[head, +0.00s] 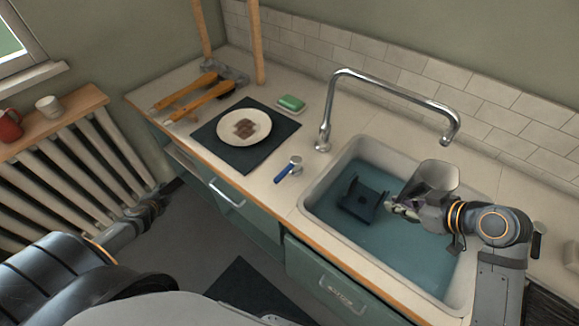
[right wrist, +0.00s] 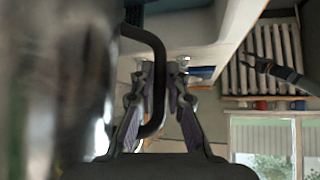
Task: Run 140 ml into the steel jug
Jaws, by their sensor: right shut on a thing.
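The steel jug (head: 437,178) is held over the right part of the sink, just below the spout end of the chrome tap (head: 395,88). My right gripper (head: 403,206) is shut on its handle; in the right wrist view the dark handle (right wrist: 157,85) passes between the fingers (right wrist: 155,105), with the blurred jug body (right wrist: 60,90) at left. No stream shows at the spout. The jug's inside and any level marks cannot be made out. A blue-handled lever (head: 288,168) sits on the counter left of the sink. My left gripper (head: 160,203) is low at left, away from the counter; its opening is unclear.
The sink (head: 330,172) has a blue-green interior with a dark bracket-like object (head: 362,200) in it. A plate (head: 244,127) with brown pieces lies on a dark mat (head: 205,133). A green sponge (head: 291,103) and wooden-handled tools (head: 205,95) are behind. A radiator (head: 80,165) stands at left.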

